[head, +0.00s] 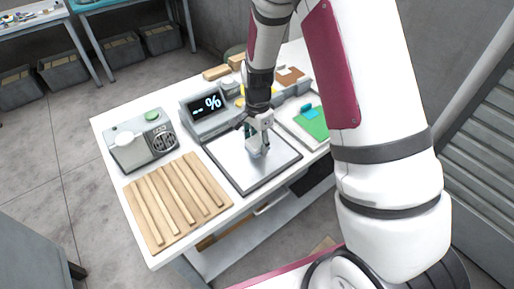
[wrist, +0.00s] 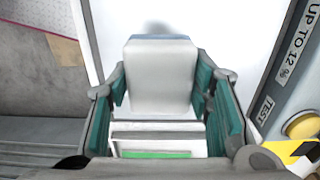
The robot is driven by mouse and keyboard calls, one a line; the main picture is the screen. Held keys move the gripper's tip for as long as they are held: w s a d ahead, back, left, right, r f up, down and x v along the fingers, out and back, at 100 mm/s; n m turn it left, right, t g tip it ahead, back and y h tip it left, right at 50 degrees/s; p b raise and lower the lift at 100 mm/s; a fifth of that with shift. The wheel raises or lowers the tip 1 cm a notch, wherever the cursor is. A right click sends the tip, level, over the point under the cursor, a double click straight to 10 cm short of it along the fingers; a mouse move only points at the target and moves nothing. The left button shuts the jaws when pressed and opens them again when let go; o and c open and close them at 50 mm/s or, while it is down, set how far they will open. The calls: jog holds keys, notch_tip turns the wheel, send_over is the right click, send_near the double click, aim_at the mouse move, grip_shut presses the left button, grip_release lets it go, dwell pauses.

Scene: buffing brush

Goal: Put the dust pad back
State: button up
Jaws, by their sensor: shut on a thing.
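My gripper (head: 258,138) is over the framed white plate (head: 233,172) on the table. It is shut on a pale block with a blue-grey far edge, which looks like the dust pad (wrist: 160,75). In the wrist view the gripper (wrist: 163,88) has its teal finger pads on both sides of the block. A shadow shows on the white surface just beyond it. Whether the block touches the plate I cannot tell. In the head view the block is small and partly hidden by the fingers.
A grey unit with a "%" display (head: 207,104) stands close behind the plate. A slatted wooden board (head: 178,199) and a device with a green button (head: 140,139) are to the left. A green board (head: 315,125) with a blue item (head: 311,112) lies to the right.

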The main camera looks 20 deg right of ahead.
aim_at(257, 148)
jog(key=shift+w+f, duration=0.1)
jog(key=shift+w, duration=0.15)
jog(key=shift+f, duration=1.7)
jog(key=shift+f, duration=0.1)
jog(key=o, duration=1)
